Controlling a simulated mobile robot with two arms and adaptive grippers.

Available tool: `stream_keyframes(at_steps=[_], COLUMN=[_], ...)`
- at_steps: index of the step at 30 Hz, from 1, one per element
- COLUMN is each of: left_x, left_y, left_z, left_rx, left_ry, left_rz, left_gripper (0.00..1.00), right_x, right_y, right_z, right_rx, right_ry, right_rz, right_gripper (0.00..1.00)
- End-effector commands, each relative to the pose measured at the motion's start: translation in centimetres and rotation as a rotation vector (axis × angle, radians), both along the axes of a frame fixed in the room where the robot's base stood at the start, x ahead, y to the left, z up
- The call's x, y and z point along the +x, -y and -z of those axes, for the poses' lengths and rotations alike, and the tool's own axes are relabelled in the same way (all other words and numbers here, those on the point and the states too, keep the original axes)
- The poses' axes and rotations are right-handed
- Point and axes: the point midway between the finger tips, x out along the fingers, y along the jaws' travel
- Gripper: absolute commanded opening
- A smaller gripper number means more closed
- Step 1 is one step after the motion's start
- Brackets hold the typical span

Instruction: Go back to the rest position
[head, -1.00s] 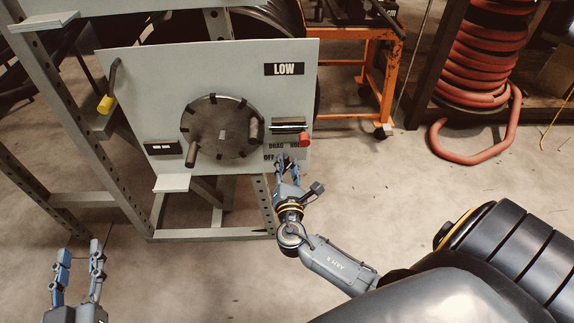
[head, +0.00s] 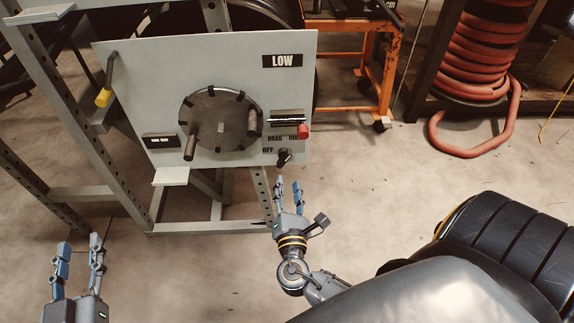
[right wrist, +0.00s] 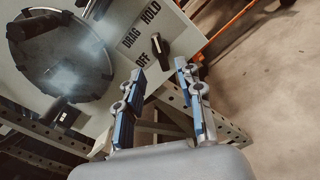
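My right gripper (head: 289,196) is open and empty, below the grey machine panel (head: 140,92) and apart from it. In the right wrist view its two fingers (right wrist: 158,100) are spread with nothing between them. The black selector knob (head: 284,156) sits on the panel's lower right, above the fingertips. The right wrist view shows the knob (right wrist: 160,46) beside the labels OFF, DRAG and HOLD. My left gripper (head: 80,259) is open and empty at the lower left, over bare floor.
The panel carries a round dark disc (head: 220,122) with handles, a red button (head: 303,131) and a yellow-tipped lever (head: 104,97). A metal frame (head: 190,228) supports it. An orange cart (head: 391,75) and coiled red hose (head: 480,75) stand behind. Floor at centre right is clear.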

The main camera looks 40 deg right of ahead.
Motion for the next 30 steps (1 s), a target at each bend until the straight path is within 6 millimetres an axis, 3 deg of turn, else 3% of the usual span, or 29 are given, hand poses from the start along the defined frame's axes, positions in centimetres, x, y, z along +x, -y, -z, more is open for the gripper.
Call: stream_keyframes(at_steps=[6,23,26,30], left_x=[0.0,0.0,0.0,0.0], left_y=[0.0,0.0,0.0,0.0], left_z=[0.0,0.0,0.0,0.0], left_rx=[0.0,0.0,0.0,0.0], left_ry=[0.0,0.0,0.0,0.0], left_rz=[0.0,0.0,0.0,0.0], left_gripper=[0.39,0.39,0.39,0.39], right_x=[-1.5,-1.5,-1.4,-0.9], right_y=[-1.0,-1.0,-1.1,-1.9], right_z=[0.0,0.0,0.2,0.6], right_rx=[0.0,0.008,0.088,0.413], right_ry=[-0.001,0.0,0.01,0.049], right_rz=[-0.001,-0.001,-0.005,-0.022], right_gripper=[0.37,0.37,0.37,0.37])
